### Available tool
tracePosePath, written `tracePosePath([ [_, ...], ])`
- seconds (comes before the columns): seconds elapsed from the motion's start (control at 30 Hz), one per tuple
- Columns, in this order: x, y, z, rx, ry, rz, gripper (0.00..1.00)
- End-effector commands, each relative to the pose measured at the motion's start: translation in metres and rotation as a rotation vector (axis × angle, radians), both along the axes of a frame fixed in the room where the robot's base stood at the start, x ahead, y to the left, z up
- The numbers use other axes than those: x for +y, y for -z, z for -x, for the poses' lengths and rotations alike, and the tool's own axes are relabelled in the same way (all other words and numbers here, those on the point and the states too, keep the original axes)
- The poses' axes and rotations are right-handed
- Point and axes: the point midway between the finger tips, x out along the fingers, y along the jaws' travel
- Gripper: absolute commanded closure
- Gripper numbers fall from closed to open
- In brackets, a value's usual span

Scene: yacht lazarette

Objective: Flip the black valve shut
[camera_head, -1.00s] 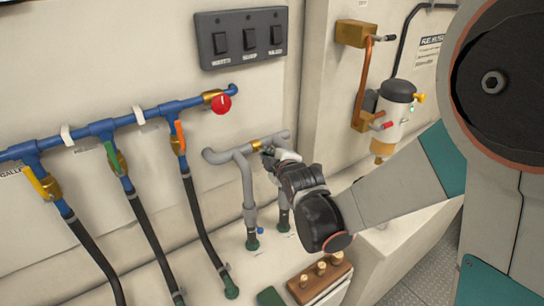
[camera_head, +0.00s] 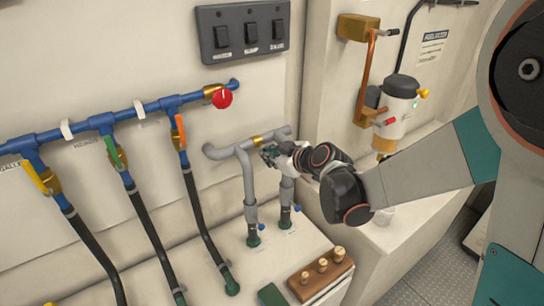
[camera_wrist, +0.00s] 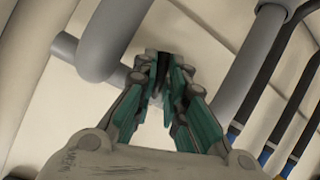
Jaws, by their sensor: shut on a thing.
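The black valve shows as a small dark handle (camera_wrist: 164,88) between my fingers in the wrist view. In the head view it is mostly hidden behind my fingertips, below the brass fitting (camera_head: 262,140) on the grey pipe (camera_head: 246,178). My gripper (camera_head: 270,155) is at this pipe's upper run, coming from the right. In the wrist view its green fingers (camera_wrist: 162,72) are drawn together on the dark handle, with the grey pipe (camera_wrist: 98,38) close behind and left. The handle's exact angle cannot be told.
Blue piping (camera_head: 100,122) with yellow, green and orange handles runs at left, ending near a red knob (camera_head: 222,98). A black switch panel (camera_head: 243,33) is above. A wooden block with brass knobs (camera_head: 322,275) is below, and a filter unit (camera_head: 397,103) is at right.

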Motion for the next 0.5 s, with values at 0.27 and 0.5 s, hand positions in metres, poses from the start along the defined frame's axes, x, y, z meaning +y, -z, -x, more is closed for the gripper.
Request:
tracePosePath([
  [0.27,0.0031,0.0044,0.0038,0.113,-0.006,-0.157,1.0],
  [0.5,0.0049,0.0043,0.0049,0.167,-0.006,-0.238,1.0],
])
